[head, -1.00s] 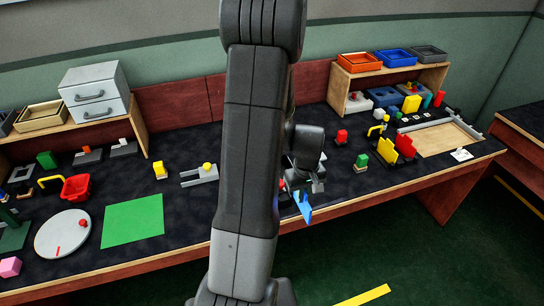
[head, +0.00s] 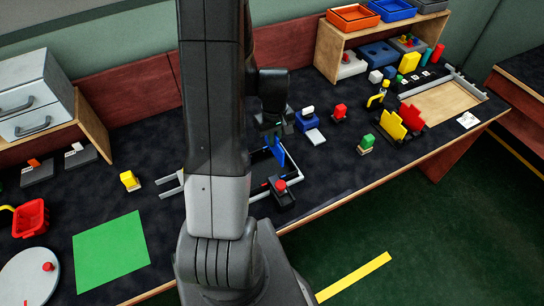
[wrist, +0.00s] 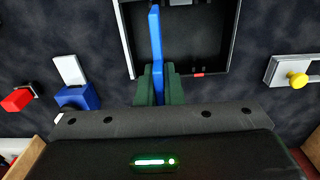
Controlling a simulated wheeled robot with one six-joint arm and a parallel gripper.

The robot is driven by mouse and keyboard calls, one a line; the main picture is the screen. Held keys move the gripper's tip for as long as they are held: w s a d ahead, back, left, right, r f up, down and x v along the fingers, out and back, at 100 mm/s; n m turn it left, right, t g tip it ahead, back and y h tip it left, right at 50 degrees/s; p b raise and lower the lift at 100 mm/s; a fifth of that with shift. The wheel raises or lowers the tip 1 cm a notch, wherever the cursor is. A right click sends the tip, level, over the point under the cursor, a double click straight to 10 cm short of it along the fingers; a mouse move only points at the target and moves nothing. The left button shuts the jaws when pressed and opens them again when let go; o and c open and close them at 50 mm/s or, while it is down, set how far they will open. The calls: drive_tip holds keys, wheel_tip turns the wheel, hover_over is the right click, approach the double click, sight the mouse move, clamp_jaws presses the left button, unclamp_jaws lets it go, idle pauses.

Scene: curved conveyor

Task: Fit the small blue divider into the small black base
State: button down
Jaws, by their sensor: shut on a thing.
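The small blue divider (wrist: 156,38) is a thin upright plate between the dark green fingers of my gripper (wrist: 158,88). It also shows in the head view (head: 281,151) below my gripper (head: 272,122). The small black base (wrist: 205,40) is an open dark tray in the wrist view, with a pale left edge and a red mark on its near rim. The divider overlaps the left part of the tray. Whether it touches the tray or hangs above it, I cannot tell. In the head view my arm hides part of the base (head: 262,160).
A black block with a red knob (head: 281,190) stands at the base's near side. A blue block (head: 308,121) with a white plate is to the right. A yellow-knobbed grey fixture (wrist: 295,72) is right in the wrist view. Bare dark tabletop lies nearer the front edge.

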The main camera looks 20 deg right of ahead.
wheel_tip(320, 180, down, 8)
drive_tip(key=b, duration=0.4)
drive_tip(key=shift+f, duration=0.1)
drive_tip(key=shift+f+b, duration=0.2)
drive_tip(key=shift+b, duration=0.2)
drive_tip(key=c, duration=1.6)
unclamp_jaws()
drive_tip(key=shift+r, duration=0.1)
drive_tip(key=shift+o, duration=0.2)
wheel_tip(320, 180, up, 12)
drive_tip(key=shift+r, duration=0.15)
